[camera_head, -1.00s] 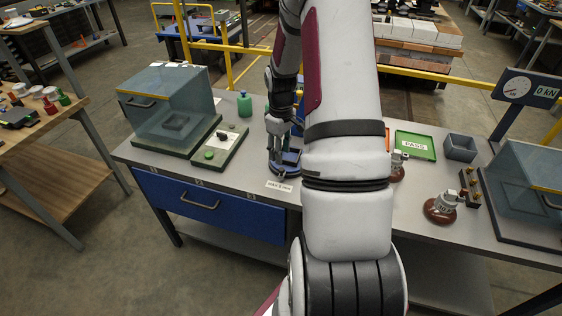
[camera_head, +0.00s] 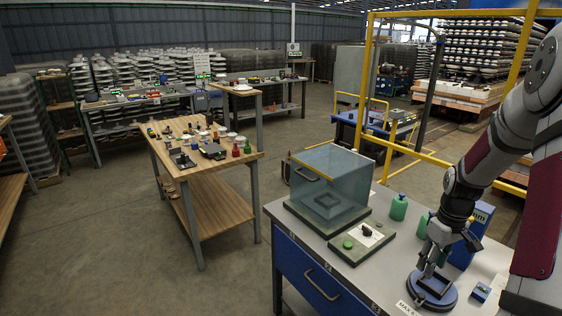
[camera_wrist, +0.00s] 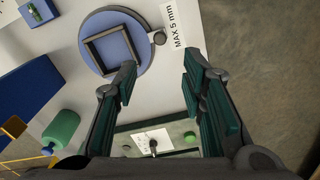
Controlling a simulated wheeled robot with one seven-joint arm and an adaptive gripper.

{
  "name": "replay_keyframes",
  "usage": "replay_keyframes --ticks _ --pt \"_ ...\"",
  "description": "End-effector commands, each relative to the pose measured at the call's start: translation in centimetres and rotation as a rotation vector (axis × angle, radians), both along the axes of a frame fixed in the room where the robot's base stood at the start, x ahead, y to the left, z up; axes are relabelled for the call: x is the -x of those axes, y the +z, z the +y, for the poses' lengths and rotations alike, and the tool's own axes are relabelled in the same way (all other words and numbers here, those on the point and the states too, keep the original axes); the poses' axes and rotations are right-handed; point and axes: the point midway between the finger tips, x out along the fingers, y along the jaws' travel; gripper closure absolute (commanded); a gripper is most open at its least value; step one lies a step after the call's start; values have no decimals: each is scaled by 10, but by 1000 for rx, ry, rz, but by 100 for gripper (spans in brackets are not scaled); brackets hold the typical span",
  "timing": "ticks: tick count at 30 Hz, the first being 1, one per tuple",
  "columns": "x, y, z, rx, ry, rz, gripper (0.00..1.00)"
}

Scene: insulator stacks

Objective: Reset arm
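My gripper (camera_head: 430,268) hangs at the right in the head view, over the grey workbench (camera_head: 300,212), close above a round blue fixture (camera_head: 446,302) with a square dark frame on top. In the wrist view my gripper (camera_wrist: 158,80) has its two fingers wide apart with nothing between them. The blue fixture (camera_wrist: 141,62) lies just beyond the left fingertip there, beside a label reading "MAX 5 mm" (camera_wrist: 173,25). From these views I cannot tell whether a fingertip touches the fixture.
A clear-walled box (camera_head: 328,190) and a panel with a green button (camera_head: 362,243) stand on the bench left of my gripper. Green bottles (camera_head: 399,207) and a blue device (camera_head: 482,222) stand close behind it. A wooden table (camera_head: 215,190) is further left, with open floor between.

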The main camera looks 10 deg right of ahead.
Motion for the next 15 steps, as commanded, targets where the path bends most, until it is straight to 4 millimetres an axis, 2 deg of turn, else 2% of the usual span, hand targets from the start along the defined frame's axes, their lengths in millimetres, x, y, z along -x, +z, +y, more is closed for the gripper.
replay_keyframes --ticks 2,5,10,15 --pt "-2 6 4 6 2 -3 62" --pt "-7 27 17 26 4 -15 62" --pt "-15 88 65 80 1 -57 62" --pt "-9 146 122 119 -12 -119 62"
